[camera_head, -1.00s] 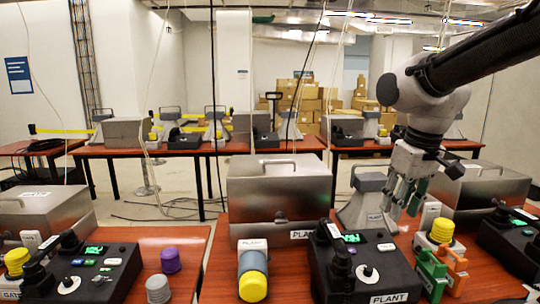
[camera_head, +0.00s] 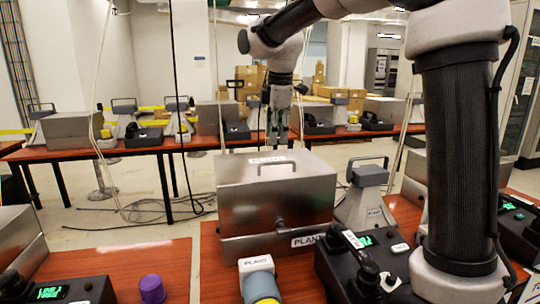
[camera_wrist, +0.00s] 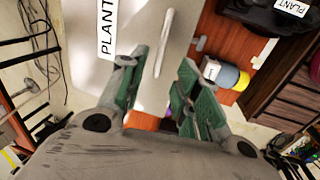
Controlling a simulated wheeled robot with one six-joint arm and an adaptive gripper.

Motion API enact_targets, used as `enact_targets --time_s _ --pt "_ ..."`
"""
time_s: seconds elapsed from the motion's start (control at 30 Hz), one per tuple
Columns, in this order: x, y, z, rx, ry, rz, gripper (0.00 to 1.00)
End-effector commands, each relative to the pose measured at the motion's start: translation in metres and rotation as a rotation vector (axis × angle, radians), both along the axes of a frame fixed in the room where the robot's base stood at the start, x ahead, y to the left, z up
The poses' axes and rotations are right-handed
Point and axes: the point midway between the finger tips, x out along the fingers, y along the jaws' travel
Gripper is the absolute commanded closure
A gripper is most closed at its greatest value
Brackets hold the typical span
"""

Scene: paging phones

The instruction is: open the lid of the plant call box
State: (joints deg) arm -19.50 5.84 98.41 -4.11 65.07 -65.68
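The plant call box (camera_head: 240,205) is a brushed metal box on the red-brown table in the middle of the head view. Its lid is down. A bar handle (camera_head: 268,163) with a PLANT label is on top, and a small handle (camera_head: 282,223) is on the front. My gripper (camera_head: 277,143) points down above the box's rear top edge, apart from it. In the wrist view, my gripper (camera_wrist: 155,72) has its green fingers spread with nothing between them. The box lid (camera_wrist: 145,28) and its pale handle bar (camera_wrist: 165,40) lie below the fingers.
A grey handled stand (camera_head: 366,200) marked PLANT is right of the box. A black phone console (camera_head: 335,270) and a grey-and-yellow cylinder (camera_head: 257,282) stand in front. A purple knob (camera_head: 152,289) is on the left table. My arm covers much of the right side.

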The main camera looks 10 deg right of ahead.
Motion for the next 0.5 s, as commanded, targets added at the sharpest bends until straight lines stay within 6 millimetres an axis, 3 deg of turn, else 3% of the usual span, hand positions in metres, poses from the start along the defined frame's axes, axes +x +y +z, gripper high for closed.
enact_targets --time_s 0.17,0.5 --pt "0.000 0.000 -0.005 -0.013 0.003 0.060 0.67" --pt "0.010 0.000 -0.057 -0.014 0.005 0.060 0.67"
